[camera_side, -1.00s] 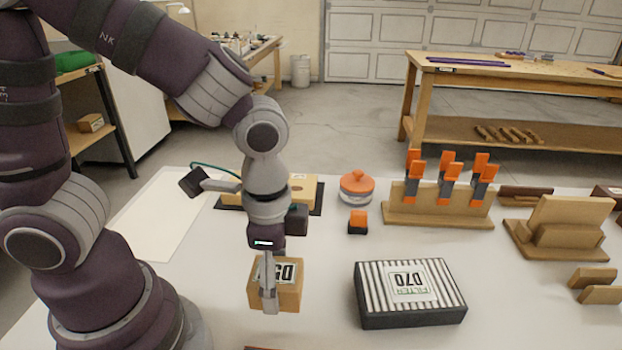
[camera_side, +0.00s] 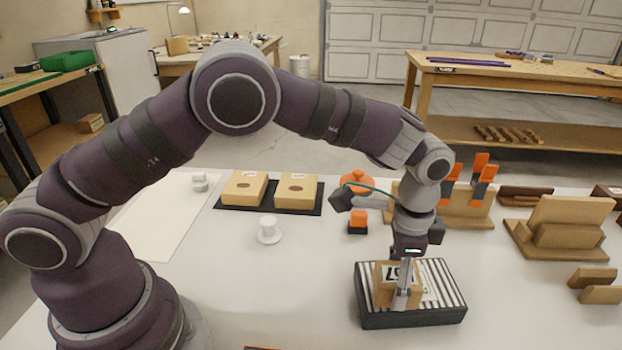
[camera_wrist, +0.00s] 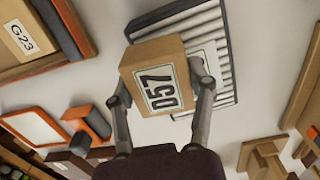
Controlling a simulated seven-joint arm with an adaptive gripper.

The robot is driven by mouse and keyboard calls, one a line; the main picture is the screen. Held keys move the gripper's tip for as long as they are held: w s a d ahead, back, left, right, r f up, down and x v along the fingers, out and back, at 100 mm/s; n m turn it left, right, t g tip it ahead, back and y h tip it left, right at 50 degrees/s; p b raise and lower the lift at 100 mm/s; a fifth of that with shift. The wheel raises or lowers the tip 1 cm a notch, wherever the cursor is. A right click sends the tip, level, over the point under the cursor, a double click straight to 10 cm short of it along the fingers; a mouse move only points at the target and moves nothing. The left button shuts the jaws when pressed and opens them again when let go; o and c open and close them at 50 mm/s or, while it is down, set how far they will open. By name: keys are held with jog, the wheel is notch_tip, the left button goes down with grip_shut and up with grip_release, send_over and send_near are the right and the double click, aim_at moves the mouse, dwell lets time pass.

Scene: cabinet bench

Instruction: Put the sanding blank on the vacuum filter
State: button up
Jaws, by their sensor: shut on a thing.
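The sanding blank, a light wooden block (camera_side: 382,290) with a white label, is between the fingers of my gripper (camera_side: 402,298). The vacuum filter (camera_side: 445,285) is a dark box with a white-and-black striped top. The block is over the left-middle part of that top and partly covers its label. I cannot tell whether the block touches it. The filter also shows behind the block in the wrist view (camera_wrist: 222,75).
A black mat (camera_side: 268,209) with two wooden boxes lies at the back. A white cup (camera_side: 268,224) on a saucer stands left of the filter. A small orange-and-black block (camera_side: 358,222) and a clamp rack (camera_side: 470,215) stand behind the filter. Wooden holders (camera_side: 565,230) are at right.

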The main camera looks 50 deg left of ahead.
jog(key=shift+f, duration=0.3)
jog(key=shift+f, duration=0.35)
jog(key=o, duration=1.2)
jog(key=s+a+r+n+t, duration=0.1)
jog(key=a+r, duration=0.1)
jog(key=r, duration=0.7)
jog(key=s+a+r+n, duration=0.1)
jog(key=a+r, duration=0.1)
jog(key=r, duration=0.6)
jog(key=s+a+n+t, duration=0.1)
jog(key=s+a+n, duration=0.1)
jog(key=s+a, duration=0.1)
jog(key=s+a+n+t, duration=0.2)
jog(key=s+a, duration=0.2)
jog(key=s, duration=0.1)
jog(key=s+a+f+n+t, duration=0.1)
jog(key=s+a+n, duration=0.2)
jog(key=s+a, duration=0.1)
jog(key=shift+t, duration=0.3)
